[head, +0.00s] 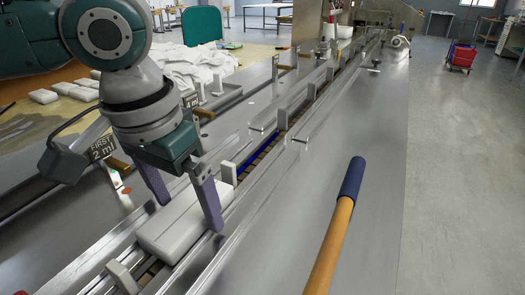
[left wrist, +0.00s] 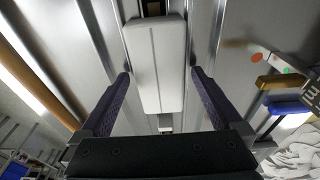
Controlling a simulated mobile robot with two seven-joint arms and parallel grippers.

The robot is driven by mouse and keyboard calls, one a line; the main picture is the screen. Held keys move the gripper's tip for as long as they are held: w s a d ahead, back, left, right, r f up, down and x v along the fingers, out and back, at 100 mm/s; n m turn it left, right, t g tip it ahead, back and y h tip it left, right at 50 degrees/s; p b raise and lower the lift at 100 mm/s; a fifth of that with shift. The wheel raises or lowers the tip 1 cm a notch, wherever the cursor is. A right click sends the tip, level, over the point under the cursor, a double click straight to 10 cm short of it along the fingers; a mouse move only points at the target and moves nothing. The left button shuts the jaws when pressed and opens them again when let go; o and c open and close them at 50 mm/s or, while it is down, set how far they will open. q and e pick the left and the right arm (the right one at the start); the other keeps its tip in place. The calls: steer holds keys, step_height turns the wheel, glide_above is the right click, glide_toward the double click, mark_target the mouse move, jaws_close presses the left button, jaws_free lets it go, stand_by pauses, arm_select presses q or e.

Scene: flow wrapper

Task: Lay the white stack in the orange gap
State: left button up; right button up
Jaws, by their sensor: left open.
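The white stack (head: 175,228) is a long pale block lying lengthwise in the metal channel, between an upright grey paddle (head: 118,276) in front and another (head: 228,172) behind. It also shows in the left wrist view (left wrist: 157,62). My left gripper (head: 190,214) is open, its purple fingers pointing down on either side of the stack. In the left wrist view the fingers (left wrist: 160,74) show space on both sides of it. An orange dot (head: 126,190) marks the plate left of the channel; it also shows in the wrist view (left wrist: 285,70). My right gripper is not in view.
A wooden handle with a blue grip (head: 352,178) rises at the front right. More paddles (head: 283,119) line the channel farther back, past a blue strip (head: 260,150). White cloths (head: 195,62) and white packs (head: 43,96) lie at left. The steel deck right of the channel is mostly clear.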

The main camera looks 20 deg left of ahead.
arm_select(q)
step_height(320, 180, up, 10)
steer(key=s+p, duration=0.1)
steer(key=p, duration=0.1)
steer(key=shift+s+p, duration=0.2)
steer(key=shift+p, duration=0.15)
steer(key=shift+f, duration=0.1)
steer(key=s+d+r+m+t+h+p, duration=0.25)
steer(key=s+d+p, duration=0.35)
steer(key=d+p, duration=0.35)
steer(key=s+a+r+n+y+p, duration=0.2)
steer(key=s+a+y+p, duration=0.1)
steer(key=s+a+p, duration=0.5)
step_height(320, 180, up, 38)
steer(key=d+p, duration=0.1)
steer(key=p, duration=3.4)
steer(key=shift+s+d+g, duration=0.15)
steer(key=shift+d+g, duration=0.2)
steer(key=shift+m+h, duration=0.25)
